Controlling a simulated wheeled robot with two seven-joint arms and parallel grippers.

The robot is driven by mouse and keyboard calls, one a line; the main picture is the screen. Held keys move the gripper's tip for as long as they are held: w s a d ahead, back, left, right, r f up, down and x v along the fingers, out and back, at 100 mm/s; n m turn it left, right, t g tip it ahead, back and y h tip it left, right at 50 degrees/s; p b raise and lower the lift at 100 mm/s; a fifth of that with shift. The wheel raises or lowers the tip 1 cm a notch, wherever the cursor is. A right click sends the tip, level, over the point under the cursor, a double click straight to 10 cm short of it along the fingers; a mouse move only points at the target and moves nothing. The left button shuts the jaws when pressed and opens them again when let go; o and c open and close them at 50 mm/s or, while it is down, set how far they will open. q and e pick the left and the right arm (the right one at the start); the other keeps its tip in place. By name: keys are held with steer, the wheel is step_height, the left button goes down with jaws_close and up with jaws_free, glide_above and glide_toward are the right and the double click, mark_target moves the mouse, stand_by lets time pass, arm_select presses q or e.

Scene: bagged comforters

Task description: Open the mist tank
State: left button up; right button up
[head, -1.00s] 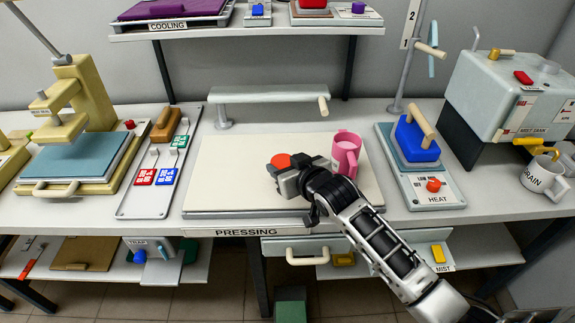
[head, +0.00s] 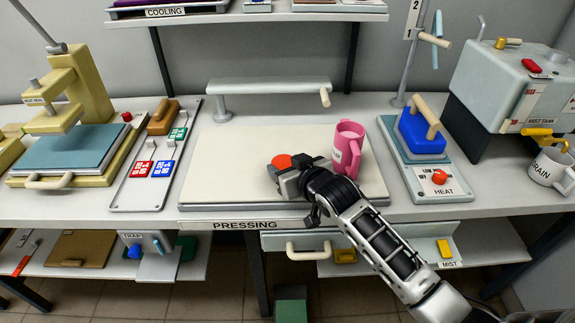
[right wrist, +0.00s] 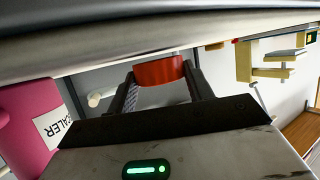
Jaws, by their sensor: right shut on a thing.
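The mist tank (head: 505,85) is a pale grey-green box on a dark stand at the right end of the worktop. It has a red piece (head: 531,66) and a wood-tipped knob (head: 508,42) on top, and a yellow tap (head: 543,136) low on its front. My right gripper (head: 285,173) is over the pressing board, well left of the tank. It is shut on a red round thing (head: 282,161), which also shows between the fingers in the right wrist view (right wrist: 158,72). My left gripper is not in view.
A white DRAIN mug (head: 549,170) is by the tap. The left of the pressing board (head: 235,165) is clear.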

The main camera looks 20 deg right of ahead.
steer(key=shift+f, duration=0.5)
steer(key=o, duration=1.6)
